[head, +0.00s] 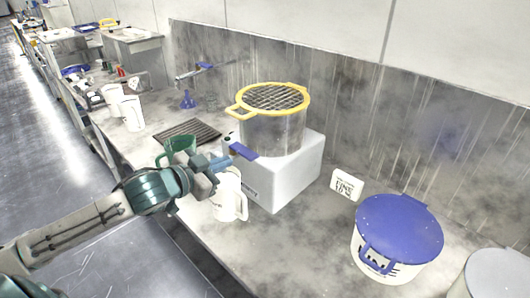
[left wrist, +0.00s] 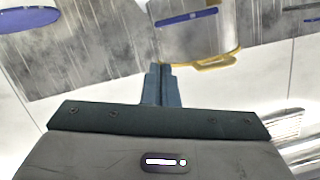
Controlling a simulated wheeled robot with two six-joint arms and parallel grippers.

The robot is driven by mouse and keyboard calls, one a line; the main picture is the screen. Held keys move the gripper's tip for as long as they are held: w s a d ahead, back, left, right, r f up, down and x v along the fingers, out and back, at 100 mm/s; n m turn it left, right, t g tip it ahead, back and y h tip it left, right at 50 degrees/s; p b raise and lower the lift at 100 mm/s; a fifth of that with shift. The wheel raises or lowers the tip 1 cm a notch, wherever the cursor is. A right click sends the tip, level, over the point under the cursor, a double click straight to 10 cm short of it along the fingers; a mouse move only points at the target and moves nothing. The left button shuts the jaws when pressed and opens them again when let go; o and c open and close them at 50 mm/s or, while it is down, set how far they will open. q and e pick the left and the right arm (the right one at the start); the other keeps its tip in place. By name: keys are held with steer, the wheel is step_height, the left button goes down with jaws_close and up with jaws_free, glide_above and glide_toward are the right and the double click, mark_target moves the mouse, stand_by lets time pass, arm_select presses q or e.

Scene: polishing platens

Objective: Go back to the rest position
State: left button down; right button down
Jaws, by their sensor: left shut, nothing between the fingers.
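My left gripper (head: 220,163) is over the bench, in front of the white box and close to the white jug. It is shut and empty. In the left wrist view its closed fingers (left wrist: 160,84) point towards the metal pot. My right gripper is not in view.
A metal pot (head: 272,132) with a yellow rim and grid stands on a white box (head: 283,178). A white jug (head: 230,198), a green jug (head: 180,147) and a blue-lidded bucket (head: 398,232) stand on the bench. A small white sign (head: 346,184) stands near the wall.

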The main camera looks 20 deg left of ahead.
arm_select(q)
steer(key=s+d+f+n+g+y, duration=0.1)
steer(key=s+f+n+g+y, duration=0.1)
steer(key=s+f, duration=0.35)
steer(key=s+f+n+g+y, duration=0.1)
steer(key=s+f+g+y, duration=0.1)
steer(key=f, duration=0.7)
steer(key=s+d+f+n+g, duration=0.1)
steer(key=s+d+f+g, duration=0.2)
steer(key=s+f, duration=0.4)
steer(key=s+d+f+n+g, duration=0.25)
steer(key=s+f+g, duration=0.2)
steer(key=s, duration=0.55)
step_height(320, 180, down, 33)
steer(key=a+g+b, duration=0.1)
steer(key=a+b, duration=0.1)
steer(key=s+a+f+g+b, duration=0.1)
steer(key=s+f+b, duration=0.1)
steer(key=s+f, duration=1.7)
step_height(320, 180, down, 3)
steer(key=shift+s+a+r+y, duration=0.1)
steer(key=shift+s+a+y, duration=0.05)
steer(key=shift+a+y, duration=0.2)
